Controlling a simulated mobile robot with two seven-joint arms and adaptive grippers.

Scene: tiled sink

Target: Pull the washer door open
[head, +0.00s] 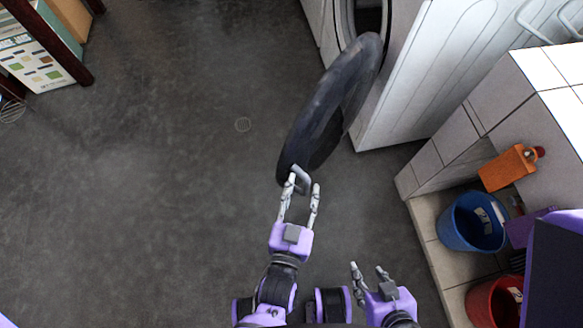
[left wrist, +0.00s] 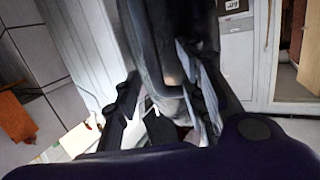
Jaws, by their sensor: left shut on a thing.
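The washer door (head: 322,112), a dark round ring, stands swung well out from the white washer (head: 400,100). The round opening of the washer (head: 366,14) shows dark behind it. My left gripper (head: 302,178) is shut on the door's handle (head: 302,176) at the near edge of the door. In the left wrist view the door (left wrist: 170,40) rises between and beyond the fingers. My right gripper (head: 369,268) is empty, low in the head view, with its fingers apart.
A tiled counter (head: 475,115) stands at right, with an orange bottle (head: 510,168), a blue bucket (head: 470,222) and a red bucket (head: 492,302) by its shelf. A shelf (head: 45,45) is at top left. The grey floor left of the door is clear.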

